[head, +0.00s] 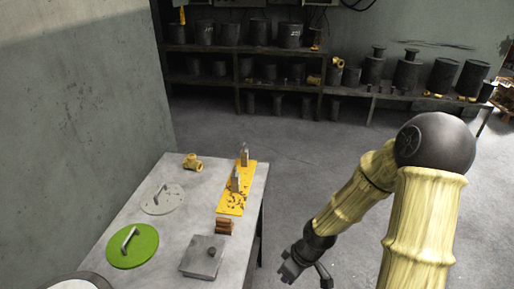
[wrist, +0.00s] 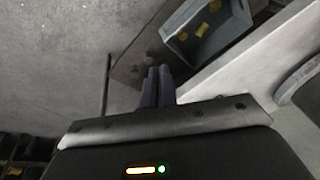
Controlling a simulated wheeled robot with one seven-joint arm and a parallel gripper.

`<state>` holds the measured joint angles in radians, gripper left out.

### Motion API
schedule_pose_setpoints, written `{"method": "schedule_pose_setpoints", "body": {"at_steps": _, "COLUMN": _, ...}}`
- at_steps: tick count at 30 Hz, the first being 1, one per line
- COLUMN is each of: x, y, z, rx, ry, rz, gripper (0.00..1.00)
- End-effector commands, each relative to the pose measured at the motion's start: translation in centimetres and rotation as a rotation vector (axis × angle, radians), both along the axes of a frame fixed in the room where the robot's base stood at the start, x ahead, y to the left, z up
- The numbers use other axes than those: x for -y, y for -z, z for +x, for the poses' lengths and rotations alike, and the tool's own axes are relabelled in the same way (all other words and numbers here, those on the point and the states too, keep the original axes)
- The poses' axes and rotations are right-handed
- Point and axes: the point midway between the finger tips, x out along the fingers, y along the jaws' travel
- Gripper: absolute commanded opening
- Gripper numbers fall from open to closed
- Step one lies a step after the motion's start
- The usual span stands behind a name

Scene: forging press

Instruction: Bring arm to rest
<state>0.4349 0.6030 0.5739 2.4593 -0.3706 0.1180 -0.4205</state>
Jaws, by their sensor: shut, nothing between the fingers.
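My arm reaches in from the right of the head view, bent at a dark joint. My gripper hangs at the lower middle, to the right of the table (head: 170,222) and apart from it. In the wrist view my gripper (wrist: 158,72) shows two dark fingers together, with nothing between them. Its fingertips are hard to make out in the head view.
On the table stand a yellow board (head: 231,203) with upright pieces, a green disc (head: 132,246) with a handle, a grey disc (head: 162,199), a brass fitting (head: 193,162), brown blocks (head: 224,227) and a grey box (head: 203,257). Shelves (head: 285,91) line the back. Floor between is clear.

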Motion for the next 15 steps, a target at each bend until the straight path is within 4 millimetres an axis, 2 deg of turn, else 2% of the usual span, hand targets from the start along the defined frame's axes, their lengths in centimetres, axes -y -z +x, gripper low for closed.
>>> {"method": "schedule_pose_setpoints", "body": {"at_steps": 6, "x": 3.6, "y": -4.4, "z": -0.6, "rx": 0.005, "ry": 0.266, "rz": -0.161, "gripper": 0.00}}
{"method": "schedule_pose_setpoints", "body": {"at_steps": 15, "x": 6.2, "y": -11.5, "z": -2.3, "rx": 0.062, "ry": 0.685, "rz": -0.191, "gripper": 0.00}}
